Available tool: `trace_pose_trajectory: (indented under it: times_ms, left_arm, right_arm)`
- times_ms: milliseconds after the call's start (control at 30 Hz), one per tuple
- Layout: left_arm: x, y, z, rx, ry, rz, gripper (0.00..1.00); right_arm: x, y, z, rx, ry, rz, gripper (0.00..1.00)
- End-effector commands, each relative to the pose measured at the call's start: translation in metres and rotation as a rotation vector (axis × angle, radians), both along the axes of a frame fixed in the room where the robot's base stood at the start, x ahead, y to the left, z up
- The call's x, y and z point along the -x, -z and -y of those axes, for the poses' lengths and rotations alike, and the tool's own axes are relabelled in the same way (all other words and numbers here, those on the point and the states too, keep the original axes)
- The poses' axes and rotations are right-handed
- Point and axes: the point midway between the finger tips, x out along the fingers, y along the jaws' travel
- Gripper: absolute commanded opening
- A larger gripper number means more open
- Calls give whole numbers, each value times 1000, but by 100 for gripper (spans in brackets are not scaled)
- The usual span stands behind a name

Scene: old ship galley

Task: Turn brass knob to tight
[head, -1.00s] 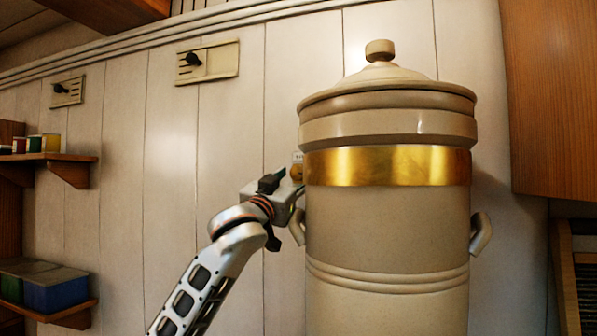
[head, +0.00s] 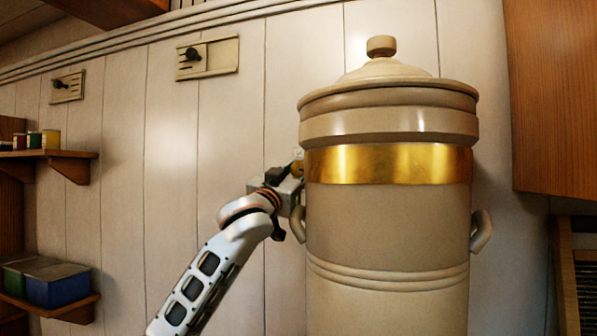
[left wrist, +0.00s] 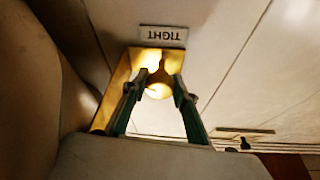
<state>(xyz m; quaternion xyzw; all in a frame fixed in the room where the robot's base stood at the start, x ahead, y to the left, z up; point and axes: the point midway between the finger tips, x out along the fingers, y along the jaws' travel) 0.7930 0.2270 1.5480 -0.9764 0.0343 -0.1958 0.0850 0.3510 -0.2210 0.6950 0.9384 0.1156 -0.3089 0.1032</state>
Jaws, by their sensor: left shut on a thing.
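The brass knob (left wrist: 158,82) sits on a brass plate (left wrist: 116,84) on the pale wall, below a TIGHT label (left wrist: 163,36) that reads upside down in the left wrist view. A narrow darker part of the knob points up towards the label. My left gripper (left wrist: 155,92) has one finger on each side of the knob and is shut on it. In the head view my left gripper (head: 291,190) is against the wall, just left of the big canister, which partly hides the fingers. The knob is only a small brass patch there (head: 297,168). My right gripper is not in view.
The large beige canister (head: 388,235) with a gold band stands close to the right of my gripper, its left handle (head: 298,224) beside the fingers. Shelves with tins (head: 51,140) and boxes (head: 57,286) are at far left.

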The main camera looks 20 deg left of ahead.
Motion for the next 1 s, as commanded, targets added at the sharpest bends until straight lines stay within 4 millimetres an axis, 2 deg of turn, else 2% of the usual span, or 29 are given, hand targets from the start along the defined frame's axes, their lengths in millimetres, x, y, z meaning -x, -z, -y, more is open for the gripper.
trace_pose_trajectory:
  times_ms: [367,1000]
  left_arm:
    - [0,-1,-2,-199,-3,7,6]
    - [0,-3,-4,-799,-3,27,6]
  right_arm:
    - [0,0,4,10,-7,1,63]
    - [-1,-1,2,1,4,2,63]
